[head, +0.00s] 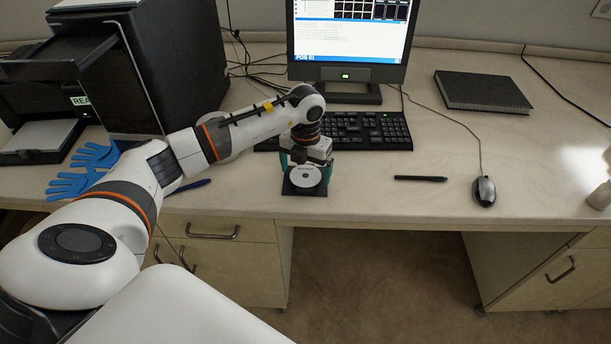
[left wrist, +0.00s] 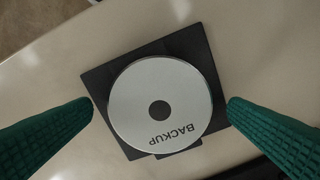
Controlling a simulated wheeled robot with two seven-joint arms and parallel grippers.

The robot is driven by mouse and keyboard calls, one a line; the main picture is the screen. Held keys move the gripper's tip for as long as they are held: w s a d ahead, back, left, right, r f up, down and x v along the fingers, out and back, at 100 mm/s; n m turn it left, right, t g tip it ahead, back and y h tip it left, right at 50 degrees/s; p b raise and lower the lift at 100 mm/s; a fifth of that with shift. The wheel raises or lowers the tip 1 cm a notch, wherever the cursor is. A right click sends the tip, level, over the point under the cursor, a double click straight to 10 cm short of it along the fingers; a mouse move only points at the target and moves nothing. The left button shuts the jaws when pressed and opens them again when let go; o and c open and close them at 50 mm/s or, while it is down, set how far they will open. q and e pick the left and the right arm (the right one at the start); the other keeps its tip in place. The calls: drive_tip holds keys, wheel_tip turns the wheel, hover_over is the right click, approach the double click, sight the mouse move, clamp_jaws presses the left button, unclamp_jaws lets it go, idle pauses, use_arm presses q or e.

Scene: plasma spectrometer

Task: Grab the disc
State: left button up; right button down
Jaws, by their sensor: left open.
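A white disc (left wrist: 159,132) marked "BACKUP" lies on a black square case (left wrist: 101,78) on the desk. In the head view the disc (head: 304,176) is near the desk's front edge. My left gripper (head: 306,172) is directly above it, pointing down. In the left wrist view my left gripper (left wrist: 158,107) is open, with one green finger on each side of the disc. The fingertips overlap the outer edges of the case in the picture. I see no contact with the disc. My right gripper is not in view.
A keyboard (head: 365,131) and a monitor (head: 345,72) stand behind the gripper. A pen (head: 420,178) and a mouse (head: 484,191) lie to the right. Blue gloves (head: 72,183) lie at the left. The desk's front edge is close to the case.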

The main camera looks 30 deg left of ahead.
use_arm(q)
drive_tip(key=c, duration=1.3)
